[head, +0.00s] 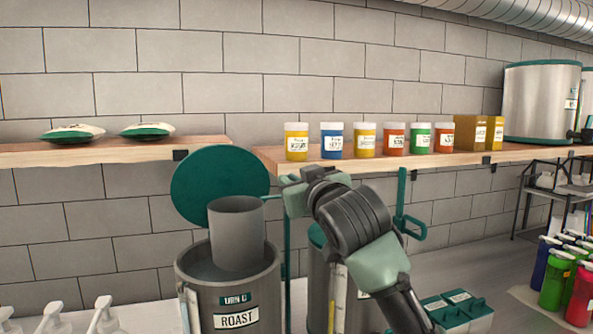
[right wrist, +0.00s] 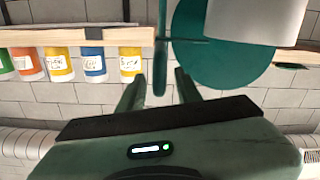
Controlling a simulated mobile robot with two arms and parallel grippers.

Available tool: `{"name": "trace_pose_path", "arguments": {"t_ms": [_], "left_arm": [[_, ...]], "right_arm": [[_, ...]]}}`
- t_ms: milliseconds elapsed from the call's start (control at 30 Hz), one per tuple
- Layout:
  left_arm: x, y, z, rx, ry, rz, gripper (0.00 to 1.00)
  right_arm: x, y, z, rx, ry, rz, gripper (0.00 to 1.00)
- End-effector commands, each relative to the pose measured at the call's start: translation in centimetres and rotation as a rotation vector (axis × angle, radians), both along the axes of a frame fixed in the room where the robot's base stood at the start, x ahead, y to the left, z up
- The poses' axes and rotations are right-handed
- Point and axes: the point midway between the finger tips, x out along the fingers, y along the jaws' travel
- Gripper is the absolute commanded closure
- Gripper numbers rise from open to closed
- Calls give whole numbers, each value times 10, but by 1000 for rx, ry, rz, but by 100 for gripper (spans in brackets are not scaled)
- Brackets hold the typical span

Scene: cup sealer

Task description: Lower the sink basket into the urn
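The sink basket (head: 237,236), a plain grey cylinder, stands nearly upright at the mouth of the urn (head: 207,305) labelled ROAST. Its rounded lower edge shows within the mouth; I cannot tell how deep it is. The urn's round green lid (head: 205,178) is open behind it. A green handle (head: 287,240) hangs at the basket's right side. My right gripper (head: 292,196) is beside it. In the right wrist view, the basket (right wrist: 255,18) is at upper right, and the handle's bar (right wrist: 160,65) lies between the spread fingers (right wrist: 158,85), with gaps visible. My left gripper is out of view.
Another urn (head: 345,300) stands right of this one, partly behind my arm. A wooden shelf (head: 400,165) with several jars runs behind. White pump bottles (head: 103,318) stand at lower left, coloured bottles (head: 553,280) at right, and a green box (head: 458,312) at lower right.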

Motion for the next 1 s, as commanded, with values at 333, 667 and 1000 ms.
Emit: {"name": "trace_pose_path", "arguments": {"t_ms": [333,667,1000], "left_arm": [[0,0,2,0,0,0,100],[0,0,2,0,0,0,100],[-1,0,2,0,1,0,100]], "right_arm": [[4,1,-1,0,-1,0,71],[4,1,-1,0,-1,-1,100],[4,1,0,-1,-1,-1,100]]}}
